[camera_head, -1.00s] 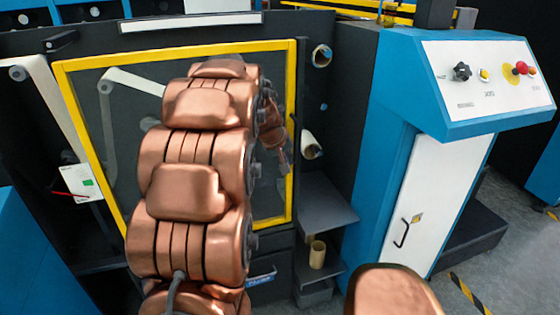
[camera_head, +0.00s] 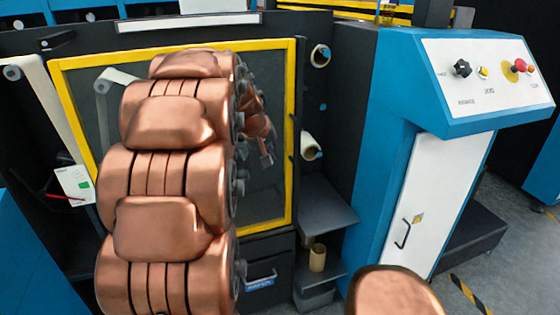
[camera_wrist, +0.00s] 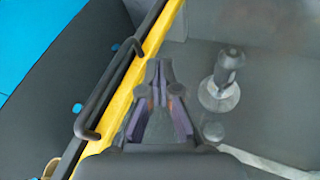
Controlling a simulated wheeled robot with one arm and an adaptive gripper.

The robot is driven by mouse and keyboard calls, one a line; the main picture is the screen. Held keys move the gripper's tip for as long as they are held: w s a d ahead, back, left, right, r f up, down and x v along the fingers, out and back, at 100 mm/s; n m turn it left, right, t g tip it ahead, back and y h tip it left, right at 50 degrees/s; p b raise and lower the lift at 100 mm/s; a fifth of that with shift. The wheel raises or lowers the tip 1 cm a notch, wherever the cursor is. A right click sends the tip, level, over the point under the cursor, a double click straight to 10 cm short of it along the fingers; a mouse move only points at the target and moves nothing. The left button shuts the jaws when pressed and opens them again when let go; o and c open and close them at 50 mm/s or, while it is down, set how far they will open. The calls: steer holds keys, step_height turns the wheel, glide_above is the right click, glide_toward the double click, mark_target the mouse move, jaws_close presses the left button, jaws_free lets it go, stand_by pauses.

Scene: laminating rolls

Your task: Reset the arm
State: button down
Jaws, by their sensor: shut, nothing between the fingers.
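My copper arm rises in front of the laminating machine in the head view. My gripper (camera_head: 266,158) shows small beyond the arm, in front of the yellow-framed window (camera_head: 291,140). In the wrist view my gripper (camera_wrist: 163,92) points ahead with its fingers together and nothing between them. The yellow frame (camera_wrist: 128,92) and a black handle bar (camera_wrist: 113,85) lie just left of it. A grey roller or knob on a round disc (camera_wrist: 226,85) is to its right, apart from the fingers.
Two roll spindles (camera_head: 320,56) (camera_head: 311,146) stick out right of the window. A grey shelf (camera_head: 328,208) and a cardboard core (camera_head: 317,258) are below. A blue cabinet with a control panel (camera_head: 485,80) stands at the right. Open floor (camera_head: 500,272) lies at the lower right.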

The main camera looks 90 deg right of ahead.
steer(key=v, duration=0.6)
steer(key=shift+w, duration=0.25)
